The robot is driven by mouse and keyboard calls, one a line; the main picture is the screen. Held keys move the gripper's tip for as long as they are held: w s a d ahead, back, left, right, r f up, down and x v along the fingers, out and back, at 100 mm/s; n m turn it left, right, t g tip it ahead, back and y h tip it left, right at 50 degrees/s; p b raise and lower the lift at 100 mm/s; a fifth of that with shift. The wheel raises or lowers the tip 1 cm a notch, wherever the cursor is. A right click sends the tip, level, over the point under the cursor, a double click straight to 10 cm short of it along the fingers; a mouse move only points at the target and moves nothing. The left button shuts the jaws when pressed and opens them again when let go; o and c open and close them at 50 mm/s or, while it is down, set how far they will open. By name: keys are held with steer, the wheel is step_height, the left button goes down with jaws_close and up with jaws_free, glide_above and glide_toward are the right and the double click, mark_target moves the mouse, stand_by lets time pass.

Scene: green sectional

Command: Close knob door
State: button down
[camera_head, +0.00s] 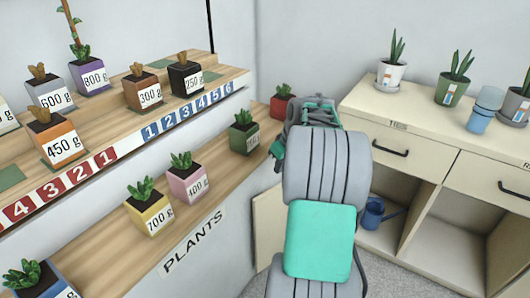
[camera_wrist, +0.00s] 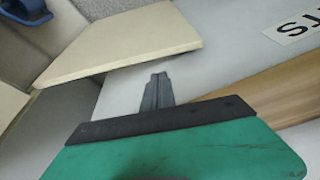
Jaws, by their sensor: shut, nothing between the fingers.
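The knob door, a cream panel (camera_head: 268,225), stands open at the left side of the cream cabinet (camera_head: 420,135). My arm hides part of it in the head view. In the wrist view the door (camera_wrist: 125,45) lies above and left of my fingers. My gripper (camera_wrist: 157,80) is shut and empty, and its tips appear close to the door's lower edge. I cannot tell if they touch it. No knob shows on the visible part of the door. My gripper's fingers are hidden behind my arm in the head view.
A blue watering can (camera_head: 372,212) stands in the cabinet's open lower compartment. Drawers with dark handles (camera_head: 390,148) are above. The wooden plant shelf (camera_head: 215,200) runs along the left, close to the door.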

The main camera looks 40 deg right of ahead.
steer(key=w+d+f+b, duration=0.2)
steer(key=w+d+f, duration=0.1)
steer(key=f, duration=0.6)
steer(key=shift+w+b, duration=0.25)
steer(key=shift+b, duration=0.15)
